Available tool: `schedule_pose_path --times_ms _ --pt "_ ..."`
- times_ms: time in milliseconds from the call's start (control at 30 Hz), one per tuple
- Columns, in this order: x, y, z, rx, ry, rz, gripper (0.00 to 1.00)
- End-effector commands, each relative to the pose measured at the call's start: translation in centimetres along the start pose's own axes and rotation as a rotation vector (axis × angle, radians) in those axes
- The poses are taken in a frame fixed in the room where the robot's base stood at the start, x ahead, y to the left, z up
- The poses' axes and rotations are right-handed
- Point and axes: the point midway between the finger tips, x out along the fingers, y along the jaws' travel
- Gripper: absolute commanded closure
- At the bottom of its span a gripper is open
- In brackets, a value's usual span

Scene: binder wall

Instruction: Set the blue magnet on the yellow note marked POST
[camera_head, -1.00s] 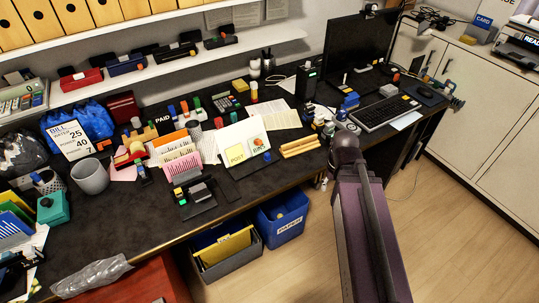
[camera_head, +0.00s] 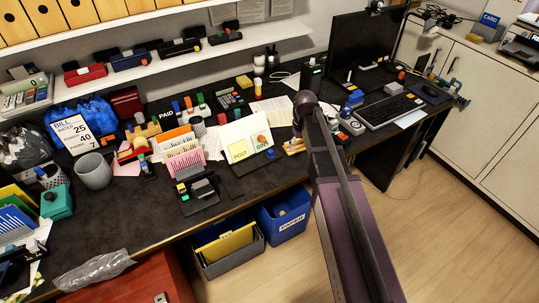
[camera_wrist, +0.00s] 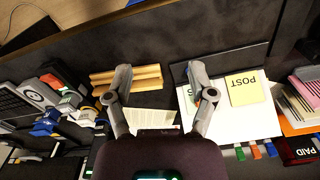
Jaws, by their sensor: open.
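The yellow note marked POST (camera_head: 238,152) is on a white board (camera_head: 225,139) that leans on a dark stand on the desk. The note also shows in the wrist view (camera_wrist: 243,88), right of my gripper. A small blue block (camera_head: 270,154), which looks like the blue magnet, is at the board's lower right corner in the head view. In the wrist view I cannot make it out clearly; the right finger covers that area. My gripper (camera_wrist: 160,85) is open and empty, its fingers spread between the wooden rack and the board.
A pink letter holder (camera_head: 185,163) stands left of the board in the head view. The keyboard (camera_head: 390,112) is at the right.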

Motion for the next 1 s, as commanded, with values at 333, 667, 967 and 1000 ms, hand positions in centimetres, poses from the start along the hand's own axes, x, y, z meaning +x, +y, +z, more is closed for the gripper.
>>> schedule_pose_path --times_ms 333,667,967,1000 --pt "0.2 -6.1 -11.8 -0.227 0.0 0.0 0.29" --pt "0.2 -7.2 -12.8 -0.26 0.0 0.0 0.29" --pt "0.6 -7.2 -12.8 -0.26 0.0 0.0 0.29" --pt "0.7 -7.2 -12.8 -0.26 0.0 0.0 0.29"
